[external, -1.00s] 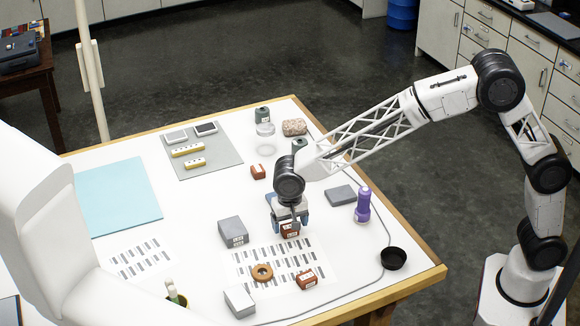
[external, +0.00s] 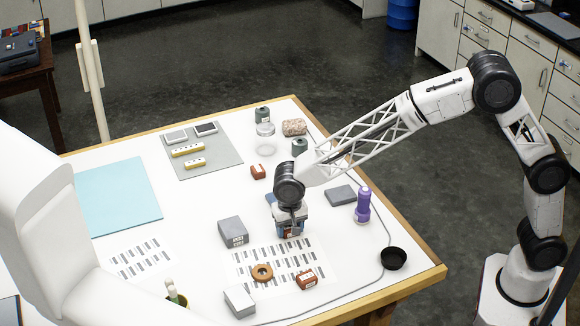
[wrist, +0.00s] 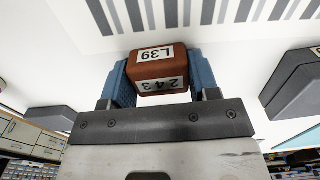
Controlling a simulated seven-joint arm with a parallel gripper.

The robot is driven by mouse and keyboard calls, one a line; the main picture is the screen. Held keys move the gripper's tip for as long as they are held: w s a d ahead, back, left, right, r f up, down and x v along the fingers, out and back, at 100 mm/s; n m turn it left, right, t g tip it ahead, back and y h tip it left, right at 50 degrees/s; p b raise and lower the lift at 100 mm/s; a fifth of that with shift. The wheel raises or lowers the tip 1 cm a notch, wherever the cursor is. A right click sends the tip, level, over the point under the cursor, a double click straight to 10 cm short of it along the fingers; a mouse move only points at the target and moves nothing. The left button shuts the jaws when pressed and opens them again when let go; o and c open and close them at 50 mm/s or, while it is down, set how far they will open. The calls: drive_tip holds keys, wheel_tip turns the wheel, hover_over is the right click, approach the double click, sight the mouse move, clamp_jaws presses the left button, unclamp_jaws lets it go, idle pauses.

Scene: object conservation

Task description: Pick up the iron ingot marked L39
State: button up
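The iron ingot (wrist: 158,66) is a small reddish-brown block with white labels. In the wrist view its labels read L39 and 243. My gripper (wrist: 160,75) has its blue fingers on either side of the ingot, with no clear gap at either side, so it looks shut on it. In the external view my gripper (external: 289,228) points down at the back edge of a striped sheet (external: 243,256). There the fingers hide most of the ingot. Whether the ingot still rests on the table cannot be told.
A grey block (external: 233,232) stands close left of my gripper. A second brown block (external: 306,279) and a brown ring (external: 262,272) lie in front.

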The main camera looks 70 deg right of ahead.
sight(290, 227)
drive_tip(key=c, duration=0.8)
drive_tip(key=shift+r, duration=0.15)
drive_tip(key=shift+r, duration=0.7)
wheel_tip(290, 227, up, 2)
drive_tip(key=shift+r, duration=0.1)
drive_tip(key=s+d, duration=0.1)
drive_tip(key=s, duration=0.4)
drive_tip(key=s+d, duration=0.2)
drive_tip(key=s, duration=0.3)
drive_tip(key=s+d+r, duration=0.1)
drive_tip(key=s, duration=0.4)
drive_tip(key=shift+s+d+r, duration=0.1)
drive_tip(key=shift+s+d, duration=0.05)
drive_tip(key=shift+d, duration=0.2)
